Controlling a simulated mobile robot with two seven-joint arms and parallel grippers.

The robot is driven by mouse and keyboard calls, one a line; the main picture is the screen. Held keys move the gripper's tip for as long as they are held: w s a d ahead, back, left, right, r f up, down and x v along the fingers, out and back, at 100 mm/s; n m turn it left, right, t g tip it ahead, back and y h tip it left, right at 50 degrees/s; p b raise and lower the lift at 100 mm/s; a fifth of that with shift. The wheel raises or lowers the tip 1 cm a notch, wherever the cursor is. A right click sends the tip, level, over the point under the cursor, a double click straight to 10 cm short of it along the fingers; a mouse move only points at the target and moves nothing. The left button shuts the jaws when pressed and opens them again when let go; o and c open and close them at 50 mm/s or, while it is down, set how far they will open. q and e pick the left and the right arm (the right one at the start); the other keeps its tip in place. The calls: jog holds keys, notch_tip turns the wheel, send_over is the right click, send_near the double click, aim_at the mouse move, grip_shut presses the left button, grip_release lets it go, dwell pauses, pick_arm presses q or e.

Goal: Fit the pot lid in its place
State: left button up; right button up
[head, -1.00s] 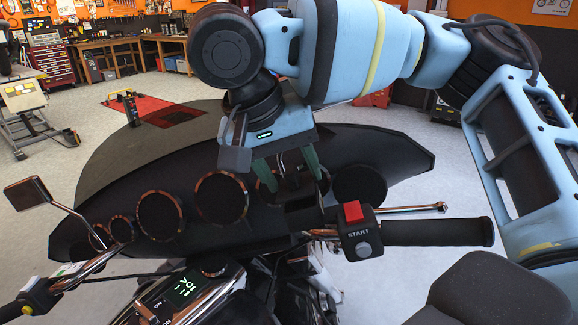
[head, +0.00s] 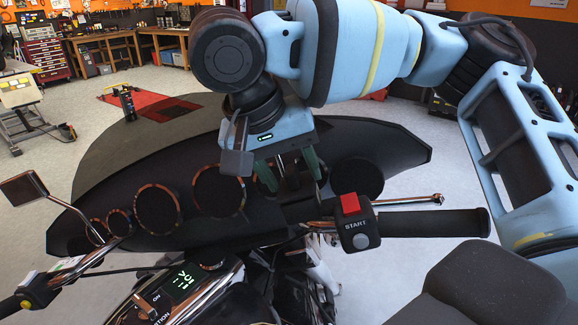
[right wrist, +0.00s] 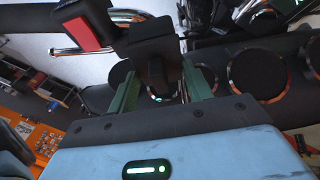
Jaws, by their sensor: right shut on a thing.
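My right gripper (head: 290,170) reaches down over the motorcycle's dashboard, its green fingers closed around a dark part (head: 297,207). In the right wrist view the green fingers (right wrist: 160,90) stand on both sides of this black part (right wrist: 152,45), which has a broad block and a narrower stem between them. I cannot tell whether it is loose or fixed to the motorcycle. No pot or lid can be made out. My left gripper is not in view.
The black dashboard (head: 375,145) with round gauges (head: 218,190) lies under my arm. The handlebar grip (head: 430,224), a START switch box (head: 356,222) and the black seat (head: 490,285) are close by. A mirror (head: 24,190) stands at left. A workbench (head: 165,45) lies far behind.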

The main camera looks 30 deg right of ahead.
dwell(0.3)
jog(key=o, duration=1)
jog(key=shift+v, duration=3.85)
